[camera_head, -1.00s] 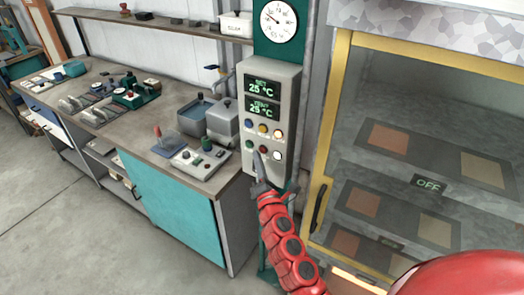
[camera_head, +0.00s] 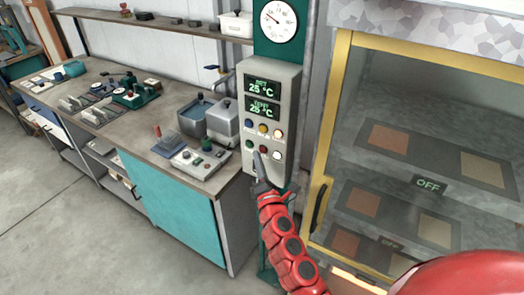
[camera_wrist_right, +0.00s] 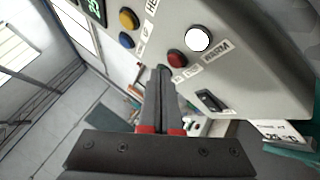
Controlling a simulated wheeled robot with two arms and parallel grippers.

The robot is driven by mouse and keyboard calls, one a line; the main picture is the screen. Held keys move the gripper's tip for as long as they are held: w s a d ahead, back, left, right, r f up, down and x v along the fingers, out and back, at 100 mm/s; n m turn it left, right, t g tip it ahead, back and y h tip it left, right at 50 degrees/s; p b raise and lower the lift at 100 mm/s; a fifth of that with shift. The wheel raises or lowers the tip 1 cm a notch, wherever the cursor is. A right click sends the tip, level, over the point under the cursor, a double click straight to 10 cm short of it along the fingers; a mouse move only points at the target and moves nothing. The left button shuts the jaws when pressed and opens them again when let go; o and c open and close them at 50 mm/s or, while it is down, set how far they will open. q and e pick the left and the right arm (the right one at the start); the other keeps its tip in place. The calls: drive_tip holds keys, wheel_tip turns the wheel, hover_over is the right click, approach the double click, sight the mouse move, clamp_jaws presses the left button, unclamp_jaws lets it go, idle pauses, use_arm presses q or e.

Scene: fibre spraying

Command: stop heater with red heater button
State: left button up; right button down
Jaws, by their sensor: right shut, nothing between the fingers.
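The grey control box (camera_head: 270,120) hangs on a green post and has two displays, both reading 25 °C. Below them are two rows of round buttons. The red button (camera_head: 263,149) is in the middle of the lower row. The wrist view also shows the red button (camera_wrist_right: 176,59), beside the white button (camera_wrist_right: 198,39). My right gripper (camera_head: 258,158) is shut and empty, its tips just below and left of the red button in the head view. The wrist view shows the fingertips (camera_wrist_right: 163,74) close to the panel; contact cannot be told. My left gripper is out of view.
A glass-fronted cabinet (camera_head: 342,100) with a yellow frame and an "OFF" display stands to the right. A workbench (camera_head: 180,120) with devices and a teal door runs along the left. A dial gauge (camera_head: 279,20) sits above the box. A black switch (camera_wrist_right: 211,100) is on the panel.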

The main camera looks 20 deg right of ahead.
drive_tip(key=shift+d, duration=0.1)
drive_tip(key=shift+w+d, duration=0.2)
drive_tip(key=shift+w, duration=0.05)
drive_tip(key=shift+w+d, duration=0.25)
drive_tip(key=shift+d, duration=0.1)
idle(0.7)
drive_tip(key=shift+a, duration=0.1)
drive_tip(key=shift+s+a+f+b, duration=0.1)
drive_tip(key=shift+s+a+b, duration=0.3)
drive_tip(key=shift+s+a, duration=0.15)
idle(0.4)
drive_tip(key=s+a, duration=0.1)
drive_tip(key=a, duration=0.1)
drive_tip(key=s+a+b, duration=0.1)
drive_tip(key=s+a, duration=0.1)
idle(0.3)
